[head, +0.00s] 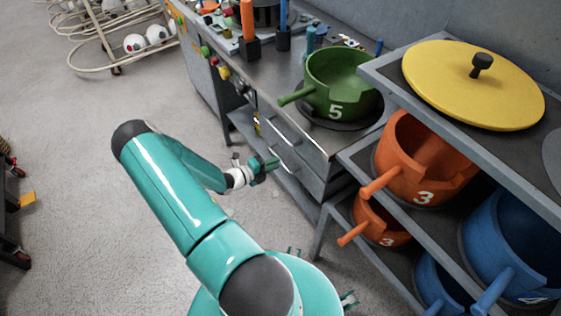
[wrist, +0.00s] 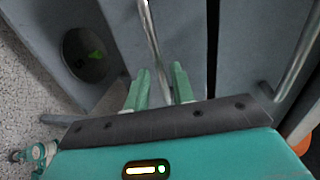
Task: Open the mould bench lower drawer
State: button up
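The mould bench (head: 300,150) is grey, with long silver bar handles on its drawer fronts. My gripper (head: 272,165) is at the lower drawer's handle (head: 284,157) in the head view. In the wrist view my gripper's two green fingers (wrist: 161,82) are apart, and a silver bar handle (wrist: 152,40) runs into the gap between them. I cannot tell whether either finger touches the bar. A second bar handle (wrist: 299,50) is at the right of the wrist view. The drawers look shut.
A green pot (head: 340,82) marked 5 stands on the bench top. A shelf rack (head: 365,165) at the right holds orange pots (head: 424,160), blue pots (head: 510,245) and a yellow lid (head: 470,85). The floor (head: 70,180) at the left is mostly clear.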

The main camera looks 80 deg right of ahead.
jog(key=shift+x, duration=1.8)
jog(key=shift+c, duration=0.5)
grip_shut()
jog(key=shift+w+a, duration=0.1)
jog(key=f+v, duration=0.3)
jog(key=v, duration=1.2)
jog(key=w+a+f+v, duration=0.1)
jog(key=f+v, duration=0.2)
jog(key=v, duration=1.3)
jog(key=shift+w+f, duration=0.2)
jog(key=shift+o, duration=0.5)
grip_release()
